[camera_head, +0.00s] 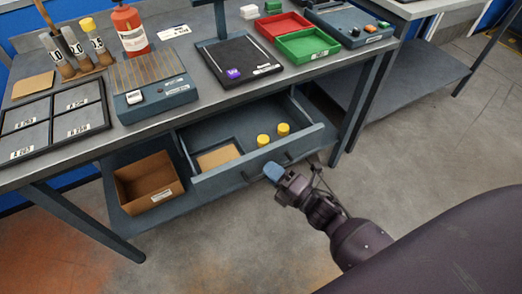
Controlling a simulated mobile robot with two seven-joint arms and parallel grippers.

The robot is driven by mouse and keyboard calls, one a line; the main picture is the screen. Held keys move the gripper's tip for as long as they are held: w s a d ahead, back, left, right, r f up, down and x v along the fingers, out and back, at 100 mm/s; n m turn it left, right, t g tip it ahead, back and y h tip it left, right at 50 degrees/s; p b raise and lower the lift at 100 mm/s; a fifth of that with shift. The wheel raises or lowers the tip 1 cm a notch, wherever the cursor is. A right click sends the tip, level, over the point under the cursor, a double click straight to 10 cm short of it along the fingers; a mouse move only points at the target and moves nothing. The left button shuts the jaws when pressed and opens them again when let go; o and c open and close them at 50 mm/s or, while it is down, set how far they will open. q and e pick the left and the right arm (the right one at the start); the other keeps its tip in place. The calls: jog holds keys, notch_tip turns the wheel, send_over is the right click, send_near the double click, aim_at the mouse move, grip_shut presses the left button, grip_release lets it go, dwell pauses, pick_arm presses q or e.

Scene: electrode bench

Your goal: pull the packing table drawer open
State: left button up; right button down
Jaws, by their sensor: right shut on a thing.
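The packing table drawer (218,181) is pulled out from under the table, with its inside showing. Two yellow-capped items (273,134) and a tan flat piece (218,156) lie in it. My right gripper (272,171) is at the front panel, near the middle, shut on the drawer handle; the fingertips hide the grasped part. My left gripper is out of view.
The packing table (205,85) holds a dark four-part tray (55,125), a scale-like box (150,85), a black board (238,60), and red and green bins (308,44). A cardboard box (148,182) sits on the lower shelf. Floor at the right is clear.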

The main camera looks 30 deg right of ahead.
pick_arm(q)
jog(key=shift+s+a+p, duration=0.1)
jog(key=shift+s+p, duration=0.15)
jog(key=shift+p, duration=0.3)
pick_arm(e)
jog(key=s, duration=0.8)
jog(key=shift+s+d, duration=0.15)
jog(key=shift+s, duration=0.25)
jog(key=c, duration=1.5)
grip_release()
jog(key=shift+o, duration=0.2)
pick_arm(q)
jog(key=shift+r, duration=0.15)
pick_arm(e)
jog(key=v, duration=1.1)
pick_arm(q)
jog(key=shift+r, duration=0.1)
